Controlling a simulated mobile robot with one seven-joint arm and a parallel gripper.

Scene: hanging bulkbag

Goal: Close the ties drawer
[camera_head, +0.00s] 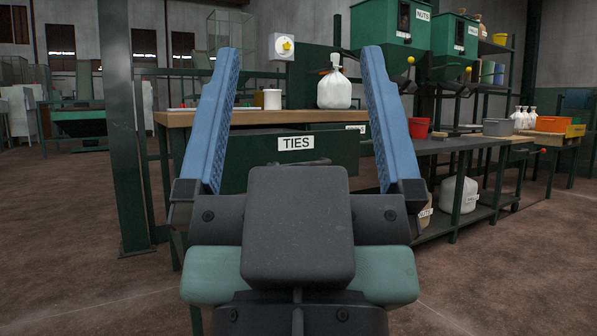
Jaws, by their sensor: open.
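The ties drawer (256,158) is a dark green front with a white TIES label (296,143), under the wooden worktop. It appears to stand out from the bench, with a dark gap above its front edge. A dark handle (303,162) shows partly below the label; the rest is hidden behind my gripper. My gripper (299,62) is open and empty, with two long blue fingers spread wide. The fingers frame the drawer front in the picture. I cannot tell how far they are from it; no contact shows.
On the worktop (190,118) stand a tied white bag (335,90) and a white roll (272,99). A green post (122,130) rises at the left. Green hoppers (390,30), a red bucket (418,127) and a lower bench (460,143) are at the right. Brown floor is open at the left.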

